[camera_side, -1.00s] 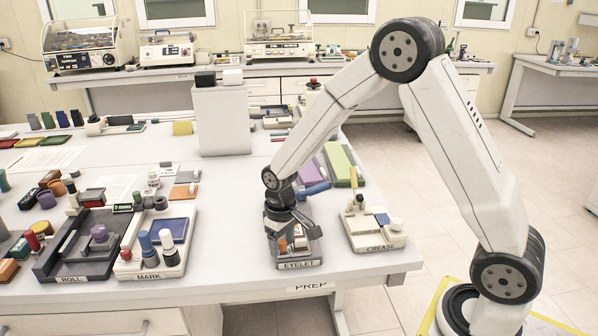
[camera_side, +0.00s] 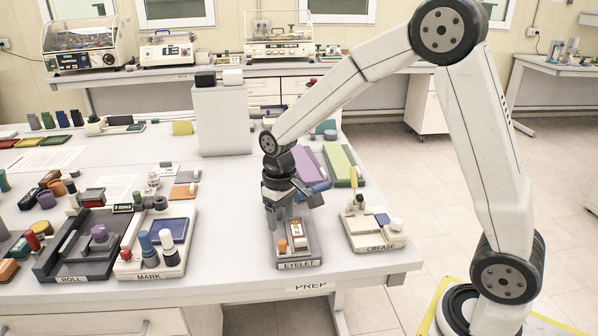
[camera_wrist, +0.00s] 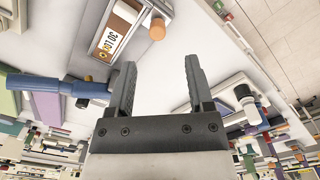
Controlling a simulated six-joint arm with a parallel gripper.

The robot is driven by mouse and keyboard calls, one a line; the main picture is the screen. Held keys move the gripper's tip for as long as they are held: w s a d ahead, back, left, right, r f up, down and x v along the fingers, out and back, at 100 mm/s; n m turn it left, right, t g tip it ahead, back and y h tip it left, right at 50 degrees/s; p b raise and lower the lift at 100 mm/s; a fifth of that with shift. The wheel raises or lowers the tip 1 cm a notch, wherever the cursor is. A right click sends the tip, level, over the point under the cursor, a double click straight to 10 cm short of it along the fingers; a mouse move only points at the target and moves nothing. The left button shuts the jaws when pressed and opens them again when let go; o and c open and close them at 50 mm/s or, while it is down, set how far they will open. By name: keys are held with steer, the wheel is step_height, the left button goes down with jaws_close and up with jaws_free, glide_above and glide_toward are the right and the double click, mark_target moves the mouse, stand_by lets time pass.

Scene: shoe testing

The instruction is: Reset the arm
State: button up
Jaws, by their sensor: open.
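My gripper (camera_side: 284,212) is above the rear part of the EYELET tray (camera_side: 299,265) in the side view, pointing down. In the wrist view my gripper (camera_wrist: 157,78) has its two dark fingers apart, with nothing between them. An orange-brown block with a white label (camera_side: 298,234) and a small orange cylinder (camera_side: 282,246) are in the EYELET tray. The labelled block (camera_wrist: 110,32) and the orange cylinder (camera_wrist: 157,29) also show beyond the fingers in the wrist view.
The CREASE station (camera_side: 375,240) stands close on the right. The MARK station (camera_side: 160,255) and ROLL station (camera_side: 75,255) are on the left. A pale box (camera_side: 222,120) stands behind. Purple (camera_side: 306,168) and green (camera_side: 341,165) blocks lie behind the EYELET tray. Bare table lies left of it.

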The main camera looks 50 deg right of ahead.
stand_by(0.4)
steer(key=s+f+t, duration=0.1)
steer(key=s+t, duration=0.1)
steer(key=s, duration=1.1)
steer(key=shift+a+f+t, duration=0.2)
steer(key=shift+f+t, duration=0.1)
steer(key=shift+f, duration=0.1)
